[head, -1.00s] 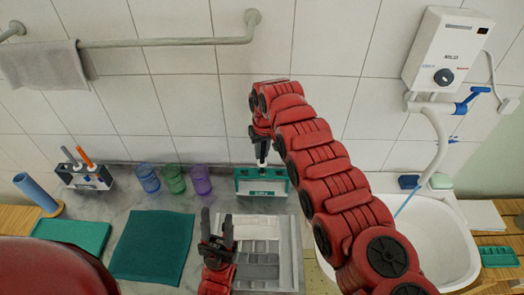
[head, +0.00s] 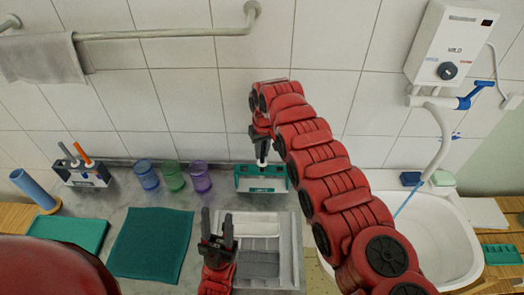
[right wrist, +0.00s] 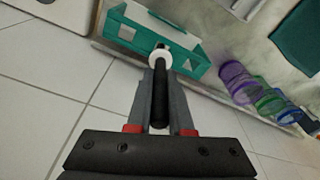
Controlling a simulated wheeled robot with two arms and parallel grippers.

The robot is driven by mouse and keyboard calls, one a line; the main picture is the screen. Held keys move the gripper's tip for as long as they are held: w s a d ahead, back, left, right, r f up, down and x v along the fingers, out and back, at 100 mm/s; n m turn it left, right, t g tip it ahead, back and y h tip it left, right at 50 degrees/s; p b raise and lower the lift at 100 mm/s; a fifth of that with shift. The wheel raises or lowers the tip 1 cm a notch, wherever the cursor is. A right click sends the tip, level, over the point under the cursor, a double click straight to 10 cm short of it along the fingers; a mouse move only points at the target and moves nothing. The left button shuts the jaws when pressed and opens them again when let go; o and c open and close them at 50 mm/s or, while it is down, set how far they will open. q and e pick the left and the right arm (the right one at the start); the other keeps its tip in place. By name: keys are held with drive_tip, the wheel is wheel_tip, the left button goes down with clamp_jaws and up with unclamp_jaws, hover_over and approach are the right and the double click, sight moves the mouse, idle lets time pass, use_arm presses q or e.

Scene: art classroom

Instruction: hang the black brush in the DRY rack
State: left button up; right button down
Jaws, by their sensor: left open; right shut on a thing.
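The black brush (right wrist: 161,98) is between the fingers of my right gripper (right wrist: 160,118), which is shut on its handle. A white ring (right wrist: 160,60) sits at the handle's far end. In the head view my right gripper (head: 262,138) points down over a teal rack (head: 262,190) against the wall. The rack's open frame also shows in the right wrist view (right wrist: 192,62). The brush's lower end is hard to make out, and I cannot tell whether it touches the rack. The rack's label is unreadable. My left gripper (head: 217,228) is open and empty, low in front.
A second rack (head: 88,178) at the left holds a grey and an orange-handled brush. Blue (head: 147,176), green (head: 173,178) and purple (head: 200,178) cups stand between the racks. A grey tray (head: 262,262) lies in front; a sink (head: 440,235) is right.

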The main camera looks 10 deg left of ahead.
drive_tip(key=shift+f+b, duration=0.95)
drive_tip(key=shift+f, duration=0.15)
drive_tip(key=shift+s+f+b, duration=0.15)
drive_tip(key=shift+s+b, duration=0.1)
drive_tip(key=shift+b, duration=0.1)
drive_tip(key=c, duration=0.7)
unclamp_jaws()
drive_tip(key=shift+f, duration=0.1)
drive_tip(key=shift+c, duration=0.2)
drive_tip(key=shift+o, duration=0.6)
drive_tip(key=o, duration=0.4)
drive_tip(key=shift+f, duration=0.1)
drive_tip(key=shift+o, duration=0.2)
